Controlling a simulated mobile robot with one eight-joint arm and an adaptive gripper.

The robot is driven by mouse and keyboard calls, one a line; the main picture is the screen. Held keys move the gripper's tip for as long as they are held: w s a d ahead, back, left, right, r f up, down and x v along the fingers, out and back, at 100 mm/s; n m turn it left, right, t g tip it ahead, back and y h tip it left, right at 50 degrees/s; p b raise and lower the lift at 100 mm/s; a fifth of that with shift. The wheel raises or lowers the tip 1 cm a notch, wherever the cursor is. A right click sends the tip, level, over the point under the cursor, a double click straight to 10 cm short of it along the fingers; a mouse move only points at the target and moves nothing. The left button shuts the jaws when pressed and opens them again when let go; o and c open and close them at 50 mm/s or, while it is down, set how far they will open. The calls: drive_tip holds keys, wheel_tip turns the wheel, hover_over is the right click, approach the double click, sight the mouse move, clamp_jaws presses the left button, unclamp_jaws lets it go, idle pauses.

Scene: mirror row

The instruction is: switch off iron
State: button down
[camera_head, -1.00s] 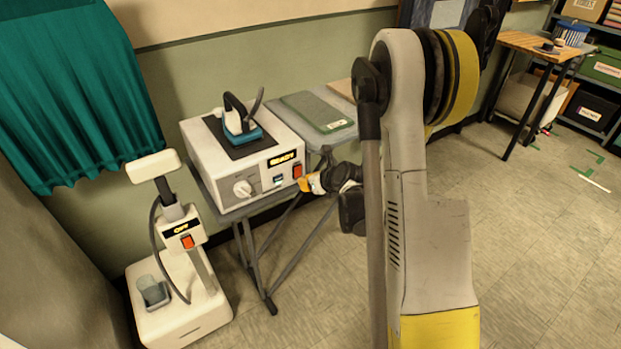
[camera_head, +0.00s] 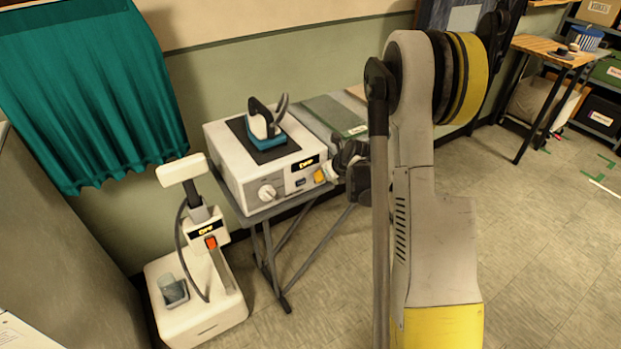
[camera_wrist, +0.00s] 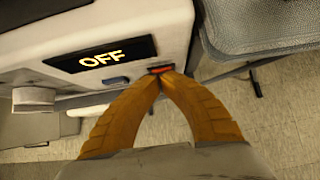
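The iron (camera_head: 264,125), with a teal base and dark handle, rests on a dark pad on the white iron station (camera_head: 228,170). The station's front has a knob (camera_head: 267,193) and a display (camera_head: 305,163); in the wrist view the display (camera_wrist: 100,58) reads OFF. A red switch (camera_wrist: 160,69) sits right of the display, partly hidden by my fingertips. My gripper (camera_wrist: 163,76) has its two yellow-orange fingers together, with the tips at the switch, apparently touching it. In the head view, my gripper (camera_head: 321,176) is at the station's front right corner.
A white steamer-like unit (camera_head: 200,308) with its own display and orange-red switch (camera_head: 211,242) stands left of the station. A grey ironing board (camera_head: 330,113) extends behind right. A wooden table (camera_head: 553,50) and shelves are far right. Floor at right is open.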

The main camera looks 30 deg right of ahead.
drive_tip(key=shift+a, duration=0.75)
drive_tip(key=shift+d+r, duration=0.7)
drive_tip(key=shift+d, duration=0.1)
drive_tip(key=shift+s, duration=0.1)
